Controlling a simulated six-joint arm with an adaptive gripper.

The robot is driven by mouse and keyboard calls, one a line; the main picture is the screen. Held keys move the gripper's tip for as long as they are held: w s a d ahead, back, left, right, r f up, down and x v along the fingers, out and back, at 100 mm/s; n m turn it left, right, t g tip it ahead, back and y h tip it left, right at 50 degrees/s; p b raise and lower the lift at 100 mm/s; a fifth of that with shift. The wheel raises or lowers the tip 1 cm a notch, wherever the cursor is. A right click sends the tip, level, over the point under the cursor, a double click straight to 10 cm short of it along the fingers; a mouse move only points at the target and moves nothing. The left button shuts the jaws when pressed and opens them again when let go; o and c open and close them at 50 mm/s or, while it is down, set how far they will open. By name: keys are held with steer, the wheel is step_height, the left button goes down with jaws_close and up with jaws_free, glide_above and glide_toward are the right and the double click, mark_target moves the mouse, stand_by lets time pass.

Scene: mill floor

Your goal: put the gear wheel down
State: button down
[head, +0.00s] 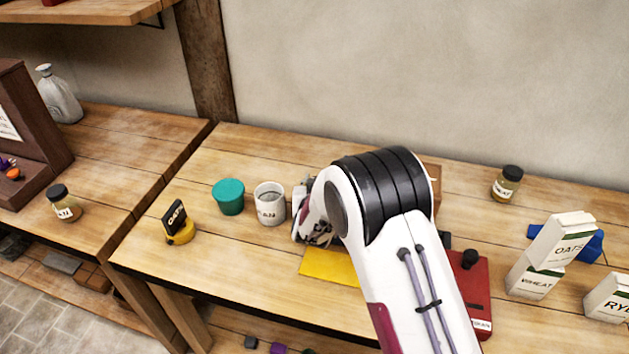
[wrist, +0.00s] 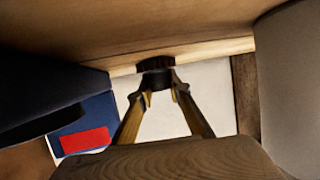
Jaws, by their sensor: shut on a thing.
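In the wrist view my gripper (wrist: 160,88) has its two fingers converging on a small dark round-edged piece (wrist: 156,64) at their tips. I take this piece to be the gear wheel, seen nearly edge-on; its teeth cannot be made out. It is close to a pale wooden surface, and I cannot tell whether it touches it. In the head view my white and black arm covers the gear wheel and most of the gripper, which are over the middle of the bench.
A yellow flat piece (head: 329,267) lies beside my arm. A red box (head: 470,285) and the oats carton (head: 562,241) are right. The bench's front left is clear.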

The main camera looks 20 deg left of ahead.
steer(key=shift+f, duration=0.15)
steer(key=c, duration=1.9)
jaws_free()
steer(key=shift+r, duration=0.2)
steer(key=shift+v, duration=6.05)
steer(key=shift+w+r, duration=0.1)
